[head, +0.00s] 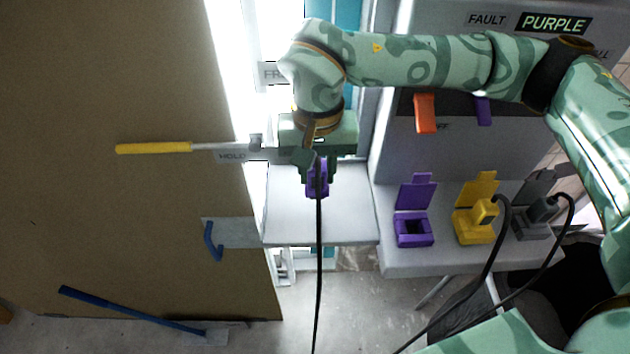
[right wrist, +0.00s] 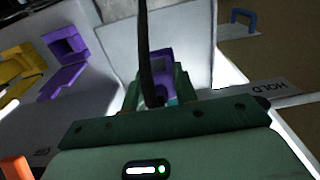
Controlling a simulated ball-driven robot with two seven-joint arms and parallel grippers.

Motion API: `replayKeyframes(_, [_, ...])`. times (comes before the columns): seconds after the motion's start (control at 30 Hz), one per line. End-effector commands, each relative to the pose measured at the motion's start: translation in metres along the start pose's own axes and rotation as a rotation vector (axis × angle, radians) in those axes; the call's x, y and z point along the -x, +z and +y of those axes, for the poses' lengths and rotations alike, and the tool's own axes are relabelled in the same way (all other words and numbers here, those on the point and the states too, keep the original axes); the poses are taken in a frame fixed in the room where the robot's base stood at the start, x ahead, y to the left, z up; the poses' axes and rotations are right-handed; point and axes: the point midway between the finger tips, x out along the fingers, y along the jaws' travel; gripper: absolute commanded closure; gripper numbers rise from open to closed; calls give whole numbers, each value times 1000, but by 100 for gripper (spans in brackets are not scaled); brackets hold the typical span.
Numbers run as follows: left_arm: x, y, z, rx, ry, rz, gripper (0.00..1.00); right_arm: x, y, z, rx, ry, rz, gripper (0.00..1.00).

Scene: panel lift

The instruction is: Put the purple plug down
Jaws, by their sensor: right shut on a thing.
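The purple plug (head: 318,184) is held in my right gripper (head: 317,165), over the small pale shelf (head: 350,222). Its black cable hangs down from it toward the bottom of the head view. In the right wrist view the plug (right wrist: 163,62) shows between the dark green fingers (right wrist: 158,92), with the cable crossing in front. I cannot tell whether the plug touches the shelf. The purple socket (head: 413,232) to the right has its lid up and is empty. My left gripper is not in view.
A yellow socket (head: 466,232) and a grey socket (head: 530,224) hold plugs with black cables. A yellow-handled bar (head: 155,148) by a HOLD label sticks out over the brown panel (head: 110,80). A blue handle (head: 211,240) sits left of the shelf. The shelf's front is clear.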

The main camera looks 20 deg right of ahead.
Motion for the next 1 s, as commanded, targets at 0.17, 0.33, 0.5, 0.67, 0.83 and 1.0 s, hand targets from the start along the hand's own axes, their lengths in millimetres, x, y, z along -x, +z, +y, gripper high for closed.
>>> replayKeyframes(0.17, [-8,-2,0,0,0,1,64,-25,-20,-1,-1,-1,0,100])
replayKeyframes(0.33, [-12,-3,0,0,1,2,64,-40,-31,-1,-1,0,-2,100])
replayKeyframes(0.5, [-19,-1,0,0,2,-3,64,-66,-30,-1,1,-1,-1,100])
replayKeyframes(0.67, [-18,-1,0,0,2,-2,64,-67,-31,-1,1,-2,2,100])
replayKeyframes(0.83, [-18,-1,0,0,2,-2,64,-67,-31,-1,1,-1,2,100])
replayKeyframes(1.0, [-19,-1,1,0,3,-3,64,-70,-31,-1,1,0,2,50])
